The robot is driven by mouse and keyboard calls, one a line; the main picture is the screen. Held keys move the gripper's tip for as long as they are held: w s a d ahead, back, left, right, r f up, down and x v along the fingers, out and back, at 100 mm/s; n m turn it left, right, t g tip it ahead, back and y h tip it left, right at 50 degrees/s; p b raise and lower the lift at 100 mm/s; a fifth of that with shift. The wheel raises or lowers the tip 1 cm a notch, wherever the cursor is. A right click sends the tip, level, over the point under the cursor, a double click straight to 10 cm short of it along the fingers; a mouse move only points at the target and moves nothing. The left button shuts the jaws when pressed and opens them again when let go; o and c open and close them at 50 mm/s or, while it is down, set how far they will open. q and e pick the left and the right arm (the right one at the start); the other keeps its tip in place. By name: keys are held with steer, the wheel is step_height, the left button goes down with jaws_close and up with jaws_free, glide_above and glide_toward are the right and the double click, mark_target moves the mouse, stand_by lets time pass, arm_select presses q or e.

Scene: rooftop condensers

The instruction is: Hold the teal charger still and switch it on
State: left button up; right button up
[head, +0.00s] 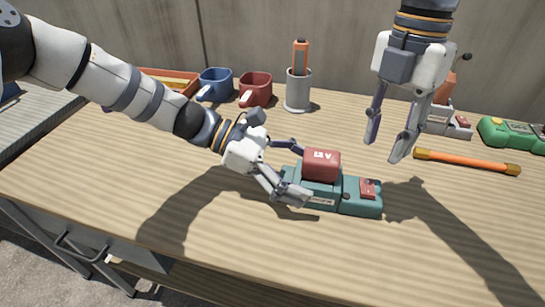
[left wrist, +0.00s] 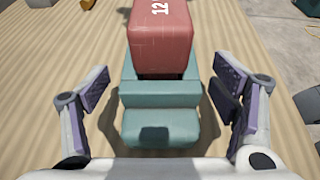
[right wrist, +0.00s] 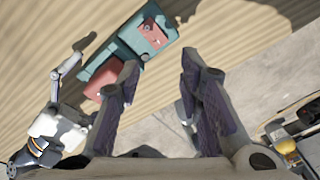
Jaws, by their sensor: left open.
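The teal charger (head: 330,197) lies on the wooden bench with a red 12 V block (head: 321,163) on its left part. A red switch (head: 368,188) sits on top of its right end; it also shows in the right wrist view (right wrist: 152,38). My left gripper (head: 300,171) is open at the charger's left end. In the left wrist view its fingers stand either side of the teal body (left wrist: 160,125), with visible gaps. My right gripper (head: 385,149) is open and empty, raised above the bench behind and right of the charger. The switch's position cannot be read.
An orange bar with brass ends (head: 467,162) lies to the right, before a green device (head: 512,132) and a grey device (head: 447,122). The front bench is clear.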

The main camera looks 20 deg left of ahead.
mark_target(322, 182)
arm_select(q)
steer(key=x, duration=0.4)
steer(key=shift+d+f, duration=0.1)
steer(key=shift+d, duration=0.05)
steer(key=shift+c, duration=0.6)
steer(key=c, duration=1.3)
steer(key=shift+c, duration=0.9)
arm_select(e)
steer(key=shift+c, duration=1.1)
arm_select(q)
steer(key=shift+c, duration=0.2)
arm_select(e)
steer(key=shift+r+m, duration=0.35)
steer(key=shift+m, duration=0.15)
steer(key=c, duration=0.5)
step_height(322, 182, up, 4)
steer(key=m, duration=0.7)
steer(key=shift+f, duration=0.15)
jaws_close()
steer(key=shift+r+m, duration=0.5)
steer(key=shift+m, duration=0.6)
